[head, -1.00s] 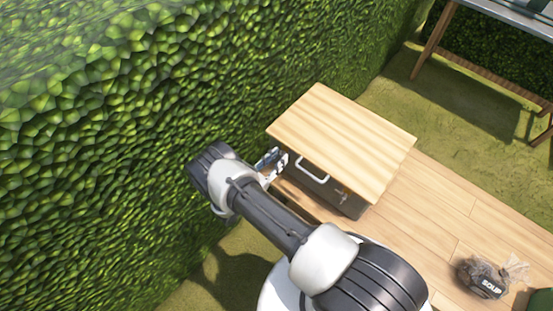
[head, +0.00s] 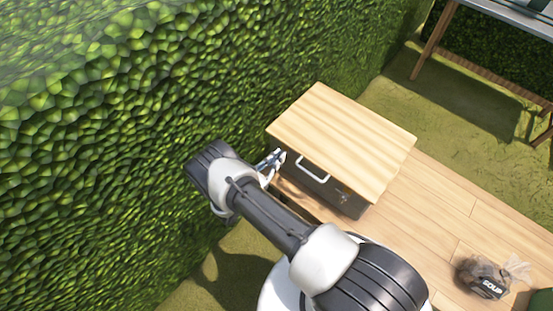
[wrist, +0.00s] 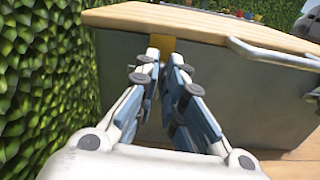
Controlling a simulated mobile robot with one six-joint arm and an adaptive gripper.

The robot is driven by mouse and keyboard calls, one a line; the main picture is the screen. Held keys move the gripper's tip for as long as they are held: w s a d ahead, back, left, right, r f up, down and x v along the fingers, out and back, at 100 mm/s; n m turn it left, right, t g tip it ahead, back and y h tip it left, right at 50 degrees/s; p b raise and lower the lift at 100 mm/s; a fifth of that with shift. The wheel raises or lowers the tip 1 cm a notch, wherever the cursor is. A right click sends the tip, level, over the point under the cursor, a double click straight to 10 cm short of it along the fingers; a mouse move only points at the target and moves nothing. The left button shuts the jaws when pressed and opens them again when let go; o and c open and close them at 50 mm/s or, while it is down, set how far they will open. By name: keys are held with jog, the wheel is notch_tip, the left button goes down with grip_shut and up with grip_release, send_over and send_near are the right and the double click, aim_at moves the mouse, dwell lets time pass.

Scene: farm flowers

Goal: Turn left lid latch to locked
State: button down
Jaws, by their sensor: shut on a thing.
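A grey metal box (wrist: 270,103) with a wooden lid (head: 343,138) stands on the wooden table against the hedge. A yellowish latch piece (wrist: 168,46) shows just under the lid's edge near the left end of the box front in the wrist view. My gripper (wrist: 164,58) is at this left latch, its fingertips closed on it. The fingers hide most of the latch, so its angle cannot be told. In the head view my gripper (head: 273,162) is at the box's left front corner. A second latch (head: 342,196) shows on the right of the front.
A metal handle (head: 312,169) sticks out from the box front, right of my gripper. The hedge (head: 120,120) is close on the left.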

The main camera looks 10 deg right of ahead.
jog(key=shift+s+d+f+m+b, duration=0.15)
jog(key=shift+m+b, duration=0.7)
jog(key=shift+m, duration=1.95)
jog(key=shift+s+d+f+m+b, duration=0.2)
jog(key=shift+m+b, duration=0.65)
jog(key=shift+m, duration=1.95)
jog(key=shift+s+f+m+b, duration=0.2)
jog(key=shift+m+b, duration=0.65)
jog(key=shift+m, duration=1.95)
jog(key=shift+w, duration=0.1)
jog(key=c, duration=1.7)
grip_release()
jog(key=shift+f, duration=0.1)
jog(key=shift+o, duration=0.2)
jog(key=v, duration=1.2)
